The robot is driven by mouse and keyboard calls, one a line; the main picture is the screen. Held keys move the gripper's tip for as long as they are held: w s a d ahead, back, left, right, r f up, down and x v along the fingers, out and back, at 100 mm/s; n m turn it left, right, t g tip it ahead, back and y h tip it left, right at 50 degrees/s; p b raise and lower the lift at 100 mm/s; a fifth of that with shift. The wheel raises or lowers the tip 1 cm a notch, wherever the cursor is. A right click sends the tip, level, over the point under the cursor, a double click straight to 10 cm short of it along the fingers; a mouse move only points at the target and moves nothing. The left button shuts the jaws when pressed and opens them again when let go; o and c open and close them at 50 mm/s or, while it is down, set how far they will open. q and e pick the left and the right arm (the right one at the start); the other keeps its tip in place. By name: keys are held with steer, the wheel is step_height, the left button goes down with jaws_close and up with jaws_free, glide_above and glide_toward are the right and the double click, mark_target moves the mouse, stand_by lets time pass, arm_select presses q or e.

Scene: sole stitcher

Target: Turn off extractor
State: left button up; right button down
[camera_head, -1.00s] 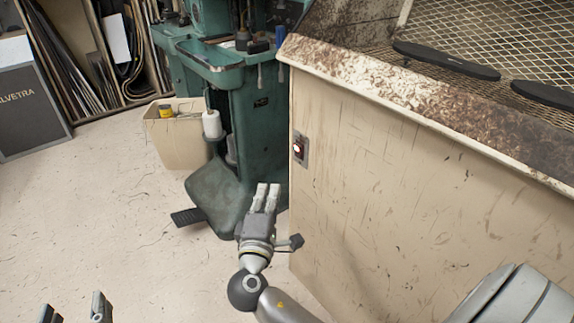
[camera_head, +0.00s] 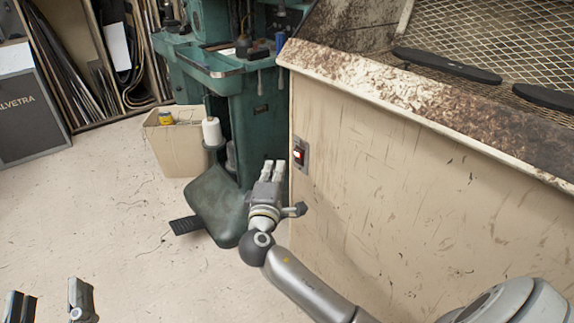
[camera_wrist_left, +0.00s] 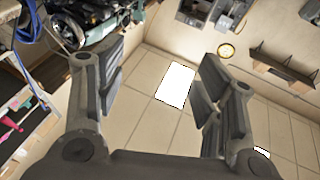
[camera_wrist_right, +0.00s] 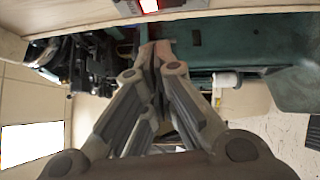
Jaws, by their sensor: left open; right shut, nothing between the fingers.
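In the right wrist view the switch (camera_wrist_right: 149,5) is at the top edge, above the closed fingertips (camera_wrist_right: 155,52). My left gripper (camera_head: 50,300) is open and empty at the bottom left; its spread fingers (camera_wrist_left: 165,90) show in the left wrist view.
A green stitching machine (camera_head: 255,115) with a foot pedal (camera_head: 186,225) stands behind my right gripper. A beige bin (camera_head: 175,150) is beside it. Dark soles (camera_head: 447,64) lie on the mesh. The floor at left is clear.

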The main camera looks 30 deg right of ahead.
mark_target(298, 157)
arm_select(q)
steer(key=shift+s+r+t+h, duration=0.2)
steer(key=shift+s+r+t, duration=0.15)
steer(key=shift+r, duration=0.35)
steer(key=shift+s+r+t+h, duration=0.2)
steer(key=shift+r+t, duration=0.25)
steer(key=shift+r, duration=0.2)
arm_select(e)
steer(key=shift+w+d+r, duration=0.1)
steer(key=shift+d+r, duration=0.05)
steer(key=shift+d, duration=0.9)
steer(key=shift+w+d+r, duration=0.1)
steer(key=shift+d, duration=0.9)
arm_select(q)
step_height(298, 157, down, 7)
steer(key=w+g+y+p, duration=0.1)
steer(key=g, duration=0.3)
steer(key=shift+w+a, duration=0.25)
steer(key=shift+w, duration=0.1)
arm_select(e)
steer(key=shift+d+r+m+g, duration=0.15)
steer(key=shift+d+m+g, duration=0.15)
steer(key=shift+g, duration=0.1)
arm_select(q)
steer(key=shift+g+y, duration=0.3)
